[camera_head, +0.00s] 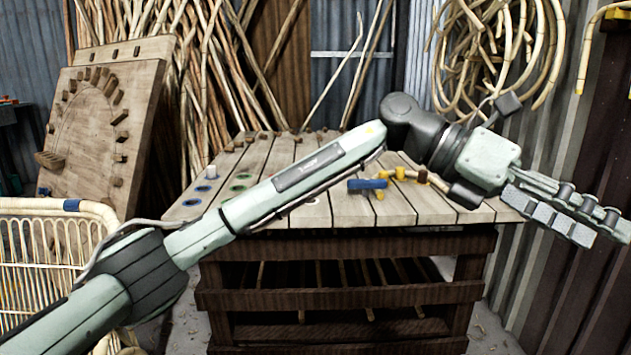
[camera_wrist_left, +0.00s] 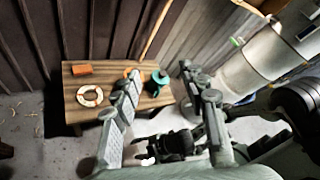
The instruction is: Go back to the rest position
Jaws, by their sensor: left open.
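My left arm crosses the head view from lower left to right, in front of the slatted workbench (camera_head: 420,205). My left gripper (camera_head: 612,226) is at the right edge of that view, beyond the bench's right side and in front of the corrugated wall. In the left wrist view the left gripper (camera_wrist_left: 160,72) has its two fingers apart, with nothing held between them. My right gripper is in neither view.
On the bench lie a blue clamp (camera_head: 367,184) and yellow pieces (camera_head: 410,175). A small table (camera_wrist_left: 75,112) holds an orange block (camera_wrist_left: 82,70), a pale ring (camera_wrist_left: 90,96) and a teal item (camera_wrist_left: 158,77).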

